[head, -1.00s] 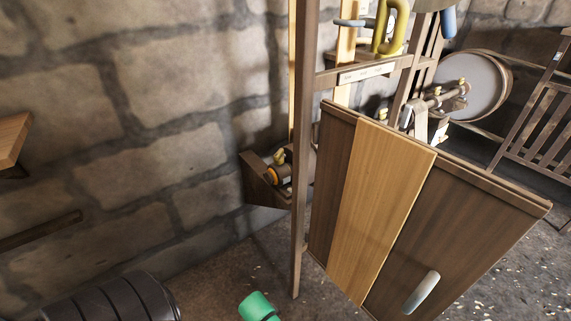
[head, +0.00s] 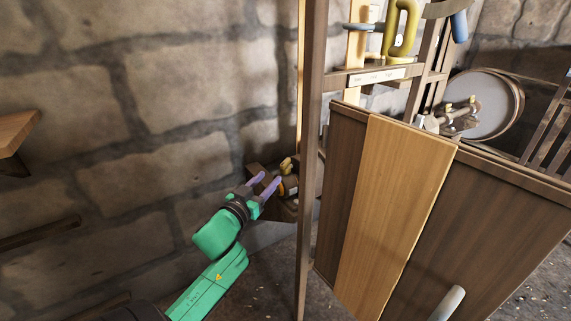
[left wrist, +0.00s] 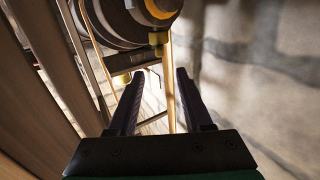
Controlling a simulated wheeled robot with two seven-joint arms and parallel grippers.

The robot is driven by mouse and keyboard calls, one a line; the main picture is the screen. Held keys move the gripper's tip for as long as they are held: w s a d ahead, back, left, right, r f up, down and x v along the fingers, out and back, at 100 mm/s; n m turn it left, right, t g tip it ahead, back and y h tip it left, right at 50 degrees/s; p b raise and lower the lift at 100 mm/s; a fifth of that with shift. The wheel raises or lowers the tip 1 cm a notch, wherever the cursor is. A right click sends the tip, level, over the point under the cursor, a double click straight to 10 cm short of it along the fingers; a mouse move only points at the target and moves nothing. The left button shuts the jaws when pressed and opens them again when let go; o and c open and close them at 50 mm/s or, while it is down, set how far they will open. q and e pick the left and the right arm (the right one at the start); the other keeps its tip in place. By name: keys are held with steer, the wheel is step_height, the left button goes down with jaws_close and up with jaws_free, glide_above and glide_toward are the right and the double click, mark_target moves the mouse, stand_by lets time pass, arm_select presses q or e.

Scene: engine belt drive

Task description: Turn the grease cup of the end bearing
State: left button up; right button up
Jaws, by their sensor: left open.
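The end bearing (head: 290,188) sits on a wooden bracket against the stone wall, partly hidden behind a post. A small brass grease cup (head: 287,165) stands on top of it. My left gripper (head: 269,180) is just left of the bearing, its two purple fingers apart and pointing towards it. In the left wrist view the open fingers (left wrist: 156,76) have nothing between them. A brass fitting (left wrist: 158,39) shows beyond the tips, below a dark round part with an orange ring (left wrist: 160,8); I cannot tell whether it is the grease cup. My right gripper is not in view.
A tall wooden post (head: 311,150) stands close to the right of the bearing. A wooden ledge (head: 12,132) juts in at left.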

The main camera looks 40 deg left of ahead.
mark_target(281, 166)
arm_select(q)
steer(key=b+x, duration=0.1)
steer(key=x, duration=0.4)
steer(key=shift+f, duration=0.15)
steer(key=b+x, duration=0.1)
steer(key=x, duration=0.5)
steer(key=shift+w+a, duration=0.15)
steer(key=shift+w, duration=0.15)
jaws_close()
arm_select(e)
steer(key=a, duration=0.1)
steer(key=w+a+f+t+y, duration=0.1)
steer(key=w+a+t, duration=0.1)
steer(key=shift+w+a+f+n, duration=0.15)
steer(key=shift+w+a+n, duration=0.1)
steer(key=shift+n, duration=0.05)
